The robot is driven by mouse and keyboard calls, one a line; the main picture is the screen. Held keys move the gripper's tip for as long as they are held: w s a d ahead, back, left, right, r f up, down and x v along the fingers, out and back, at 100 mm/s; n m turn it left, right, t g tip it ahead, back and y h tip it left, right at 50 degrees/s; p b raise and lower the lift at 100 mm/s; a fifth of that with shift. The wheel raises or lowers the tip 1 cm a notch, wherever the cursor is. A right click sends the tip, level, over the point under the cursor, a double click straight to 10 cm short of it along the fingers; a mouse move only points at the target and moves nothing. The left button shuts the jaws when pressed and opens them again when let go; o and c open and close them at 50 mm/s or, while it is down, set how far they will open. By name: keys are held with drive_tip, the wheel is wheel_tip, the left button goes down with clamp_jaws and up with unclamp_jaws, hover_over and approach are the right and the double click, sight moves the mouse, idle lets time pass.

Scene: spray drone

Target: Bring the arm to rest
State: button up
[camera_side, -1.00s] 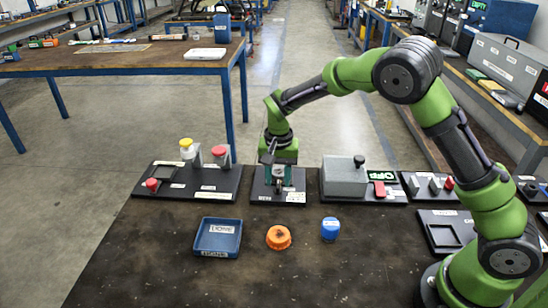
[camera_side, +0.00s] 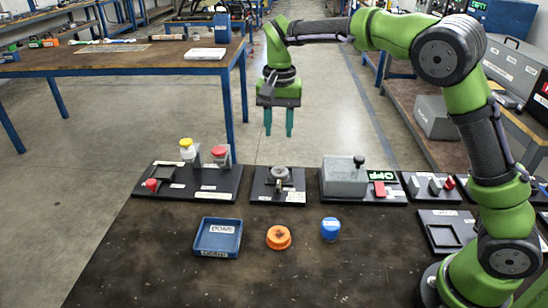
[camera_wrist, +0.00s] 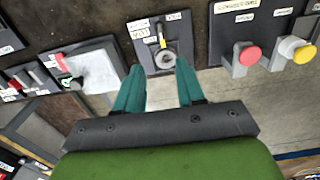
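My gripper (camera_side: 279,122) hangs in the air well above the middle black panel (camera_side: 292,197), its teal fingers pointing down. The fingers stand apart with nothing between them. In the wrist view my gripper (camera_wrist: 160,80) also shows its two fingers spread and empty. A round grey metal fitting with a lever (camera_side: 280,175) sits on the middle panel, below the fingers and clear of them. It also shows between and beyond the fingertips in the wrist view (camera_wrist: 164,57).
A panel with red and yellow knobs (camera_side: 215,183) stands left, a grey box with a lever (camera_side: 344,178) right. A blue tray (camera_side: 210,251), an orange cap (camera_side: 278,237) and a blue cap (camera_side: 330,228) lie in front. The air around my gripper is free.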

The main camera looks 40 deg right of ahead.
drive_tip(key=s+d+r+n+t+y, duration=0.1)
drive_tip(key=s+r+n+t, duration=0.1)
drive_tip(key=s, duration=1)
drive_tip(key=s+d+r+n+t+y, duration=0.1)
drive_tip(key=s+t, duration=0.4)
drive_tip(key=s, duration=0.7)
drive_tip(key=shift+r+n, duration=0.5)
drive_tip(key=shift+n, duration=0.6)
